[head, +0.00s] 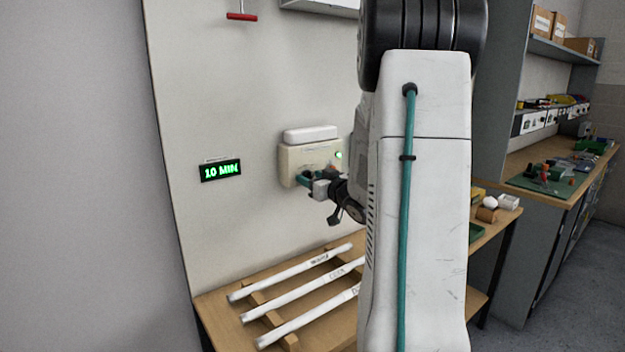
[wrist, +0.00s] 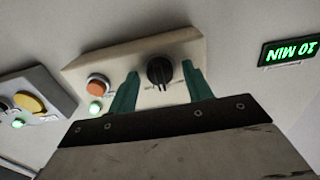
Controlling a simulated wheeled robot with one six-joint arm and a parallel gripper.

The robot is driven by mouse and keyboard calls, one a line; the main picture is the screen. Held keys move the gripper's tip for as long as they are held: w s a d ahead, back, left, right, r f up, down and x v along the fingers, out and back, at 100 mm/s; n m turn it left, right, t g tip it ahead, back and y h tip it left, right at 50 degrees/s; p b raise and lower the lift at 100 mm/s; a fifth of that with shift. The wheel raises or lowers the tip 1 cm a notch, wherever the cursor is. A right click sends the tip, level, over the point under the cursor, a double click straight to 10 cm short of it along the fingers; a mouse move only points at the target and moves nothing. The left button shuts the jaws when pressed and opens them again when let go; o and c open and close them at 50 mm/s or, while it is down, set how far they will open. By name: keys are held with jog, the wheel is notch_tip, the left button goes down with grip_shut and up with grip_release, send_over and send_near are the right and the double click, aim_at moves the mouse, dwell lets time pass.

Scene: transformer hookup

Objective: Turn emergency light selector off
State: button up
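The emergency light box (head: 297,160) is a beige wall unit with a white lamp (head: 310,134) on top and a lit green indicator (head: 338,155). In the wrist view, which is upside down, its face (wrist: 193,50) carries a black selector knob (wrist: 159,71), an orange button (wrist: 97,87) and a lit green indicator (wrist: 95,107). My gripper (wrist: 160,76) is open, with one teal finger on each side of the knob and gaps visible between. In the head view my gripper (head: 314,182) is at the lower face of the box and hides the knob.
A display (head: 221,171) reading "10 MIN" hangs left of the box. Below, a wooden table (head: 215,304) holds several white labelled tubes (head: 300,296). Another wall box (wrist: 50,90) with a yellow button is at the left in the wrist view. My arm blocks much of the head view.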

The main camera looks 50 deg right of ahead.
jog(key=c, duration=0.8)
jog(key=shift+n, duration=0.3)
jog(key=n, duration=0.3)
jog(key=shift+n, duration=2.1)
jog(key=o, duration=1)
